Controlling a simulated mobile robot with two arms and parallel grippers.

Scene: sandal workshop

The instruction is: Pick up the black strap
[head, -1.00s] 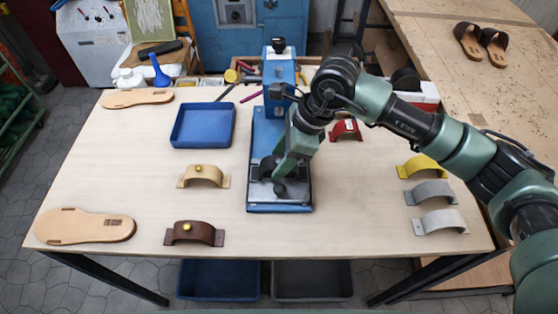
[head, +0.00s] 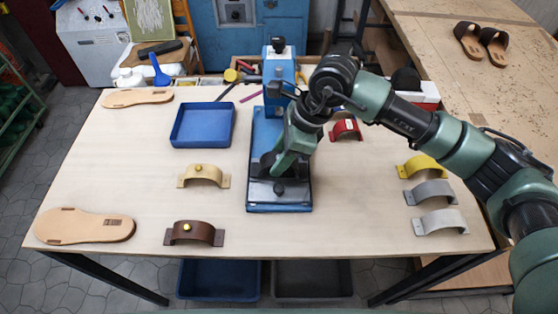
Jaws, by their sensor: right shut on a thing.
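The black strap (head: 266,164) sits at the metal plate of the blue press (head: 265,130), in the middle of the table. It is largely hidden by my right gripper (head: 277,171), which reaches in from the right and is shut on it. I cannot tell whether the strap still touches the plate. My left gripper is not in view.
A blue tray (head: 203,143) lies left of the press. A tan strap (head: 205,173), brown strap (head: 193,233), red strap (head: 346,128), yellow strap (head: 422,166) and two grey straps stand around it. Two sandal soles lie at left. The table's front middle is clear.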

